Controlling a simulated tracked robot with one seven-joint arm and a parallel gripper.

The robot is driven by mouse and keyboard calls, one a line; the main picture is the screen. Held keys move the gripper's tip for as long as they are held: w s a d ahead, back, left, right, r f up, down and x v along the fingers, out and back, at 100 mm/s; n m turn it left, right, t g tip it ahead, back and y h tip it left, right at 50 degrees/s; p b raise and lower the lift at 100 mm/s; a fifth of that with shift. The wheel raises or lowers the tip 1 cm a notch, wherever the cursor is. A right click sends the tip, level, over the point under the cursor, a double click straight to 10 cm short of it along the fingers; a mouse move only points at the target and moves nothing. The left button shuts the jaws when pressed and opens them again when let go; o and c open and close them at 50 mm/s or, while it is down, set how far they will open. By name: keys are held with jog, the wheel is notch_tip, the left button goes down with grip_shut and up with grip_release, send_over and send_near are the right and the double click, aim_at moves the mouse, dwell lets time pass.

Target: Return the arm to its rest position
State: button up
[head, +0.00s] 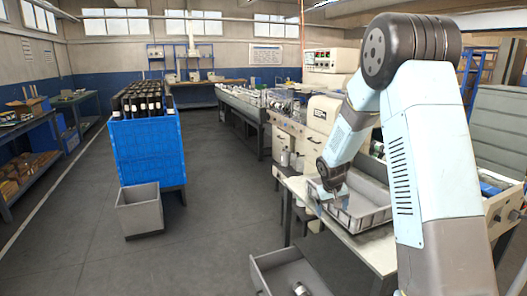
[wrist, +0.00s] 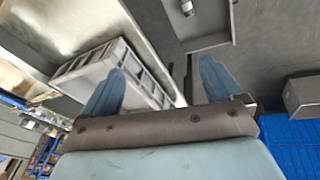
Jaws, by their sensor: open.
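My arm rises at the right of the head view and bends down toward the table. My gripper (head: 330,193) hangs over the left end of a grey tray (head: 375,218) on the table. In the wrist view my gripper (wrist: 162,66) shows two light blue fingers spread wide apart, with nothing between them. The tray (wrist: 150,88) lies behind the fingers there. Whether the fingertips clear the tray's rim is hard to tell in the head view.
A grey bin (head: 268,277) holding a small roll (head: 301,289) stands on the floor by the table (head: 372,250). A blue crate (head: 148,150) with black rolls and another grey bin (head: 140,213) stand left. The wrapping machine (head: 320,120) is behind. The central floor is clear.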

jog(key=s+r, duration=0.8)
jog(key=r, duration=0.5)
jog(key=s+r+t, duration=0.1)
jog(key=s+r, duration=0.3)
jog(key=s, duration=0.6)
jog(key=s+a+r+m+y, duration=0.1)
jog(key=s+r, duration=0.4)
jog(key=s, duration=0.5)
jog(key=s+r+t, duration=0.1)
jog(key=s+r, duration=0.3)
jog(key=s, duration=0.6)
jog(key=shift+s+a+r+t+y, duration=0.25)
jog(key=shift+s+t+y, duration=0.05)
jog(key=shift+s+y, duration=0.1)
jog(key=shift+c, duration=0.3)
